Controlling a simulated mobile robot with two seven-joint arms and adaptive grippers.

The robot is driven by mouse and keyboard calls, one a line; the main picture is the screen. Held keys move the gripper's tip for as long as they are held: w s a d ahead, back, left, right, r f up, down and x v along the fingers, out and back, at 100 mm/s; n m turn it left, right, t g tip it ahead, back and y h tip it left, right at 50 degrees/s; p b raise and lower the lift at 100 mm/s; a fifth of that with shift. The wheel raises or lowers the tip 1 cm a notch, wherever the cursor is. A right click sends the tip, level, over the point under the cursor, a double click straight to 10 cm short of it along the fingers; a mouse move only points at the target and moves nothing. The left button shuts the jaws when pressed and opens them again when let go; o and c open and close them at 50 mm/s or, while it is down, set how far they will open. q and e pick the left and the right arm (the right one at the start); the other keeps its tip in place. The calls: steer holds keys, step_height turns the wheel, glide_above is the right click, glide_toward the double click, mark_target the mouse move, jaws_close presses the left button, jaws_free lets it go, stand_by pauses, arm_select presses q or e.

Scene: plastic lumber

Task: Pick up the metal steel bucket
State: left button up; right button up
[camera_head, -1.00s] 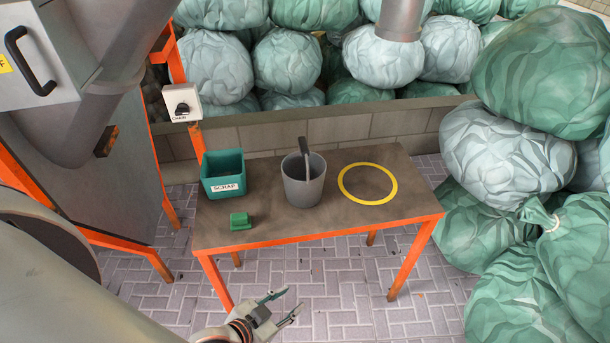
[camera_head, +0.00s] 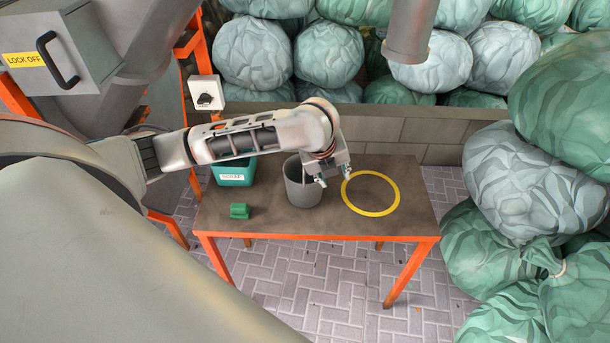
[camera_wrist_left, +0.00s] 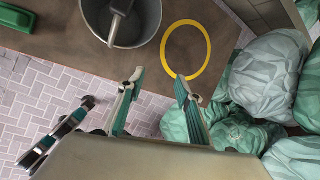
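The grey metal bucket (camera_head: 301,187) stands upright on the brown table, and its right rim is partly hidden by my left gripper. It also shows at the top of the left wrist view (camera_wrist_left: 149,28), with its handle (camera_wrist_left: 121,22) crossing the opening. My left gripper (camera_head: 335,178) is above the table, just right of the bucket. In the wrist view its two fingers (camera_wrist_left: 158,82) are spread with nothing between them. My right gripper (camera_wrist_left: 62,132) seems to show at lower left of the wrist view, its opening unclear; it does not show in the head view.
A green scrap bin (camera_head: 234,171) and a small green block (camera_head: 240,211) are left of the bucket. A yellow ring (camera_head: 345,197) lies to its right on the table (camera_head: 330,222). A grey pipe (camera_head: 410,35) hangs behind. Bundled bags (camera_head: 540,180) pile up at right.

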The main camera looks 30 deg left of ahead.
arm_select(q)
steer(key=a+r+m, duration=0.1)
steer(key=a+r, duration=0.1)
steer(key=a, duration=0.1)
steer(key=w+a+r+y, duration=0.1)
steer(key=a+r, duration=0.1)
steer(key=a, duration=0.1)
steer(key=a+r+m+y, duration=0.1)
steer(key=a+r, duration=0.2)
steer(key=shift+w+a+m+g, duration=0.2)
steer(key=shift+a+m+g, duration=0.1)
steer(key=shift+g, duration=0.1)
steer(key=shift+a+r+y, duration=0.15)
steer(key=shift+a+y, duration=0.15)
steer(key=shift+a, duration=0.05)
steer(key=shift+w+a+f, duration=0.1)
steer(key=shift+a+f, duration=0.1)
steer(key=shift+d+x, duration=0.15)
steer(key=shift+x, duration=1.65)
steer(key=shift+d+x, duration=0.15)
steer(key=shift+x, duration=1.65)
jaws_close()
